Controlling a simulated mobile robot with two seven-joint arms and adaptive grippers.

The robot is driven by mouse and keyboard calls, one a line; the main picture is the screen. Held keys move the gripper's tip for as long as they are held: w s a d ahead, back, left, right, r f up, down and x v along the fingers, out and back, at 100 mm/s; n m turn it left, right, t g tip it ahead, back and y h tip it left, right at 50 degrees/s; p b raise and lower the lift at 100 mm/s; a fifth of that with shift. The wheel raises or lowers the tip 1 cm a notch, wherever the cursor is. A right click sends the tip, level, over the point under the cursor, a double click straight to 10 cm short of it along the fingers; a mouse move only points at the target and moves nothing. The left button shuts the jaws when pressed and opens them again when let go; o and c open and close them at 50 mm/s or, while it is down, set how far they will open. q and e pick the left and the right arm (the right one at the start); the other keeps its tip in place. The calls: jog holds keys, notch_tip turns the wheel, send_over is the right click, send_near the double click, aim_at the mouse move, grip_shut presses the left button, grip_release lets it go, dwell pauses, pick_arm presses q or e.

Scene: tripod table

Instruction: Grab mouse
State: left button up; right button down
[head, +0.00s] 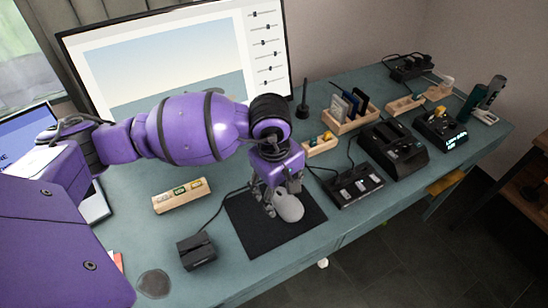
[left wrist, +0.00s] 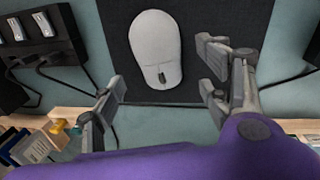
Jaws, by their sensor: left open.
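A light grey computer mouse (head: 289,206) lies on a black mouse pad (head: 265,236) on the desk. My left gripper (head: 281,203) is just above it, pointing down, and partly covers it in the head view. In the left wrist view, the mouse (left wrist: 156,48) lies beyond and between the fingertips of my left gripper (left wrist: 160,90), with its scroll wheel end toward me. The fingers are spread wide and hold nothing. I cannot tell how high the fingertips are above the pad. My right gripper is not in view.
A monitor (head: 180,60) stands at the back. A wooden block with batteries (head: 181,195) and a dark adapter box (head: 197,250) lie left of the pad. Black devices (head: 353,185) and a wooden card holder (head: 350,116) stand to the right. The desk's front edge (head: 335,247) is near the pad.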

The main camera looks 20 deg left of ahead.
aim_at(282, 196)
pick_arm(q)
jog(key=f, duration=0.3)
jog(key=shift+w+f, duration=0.2)
jog(key=shift+w, duration=0.1)
jog(key=c, duration=1.3)
jog(key=shift+r, duration=0.1)
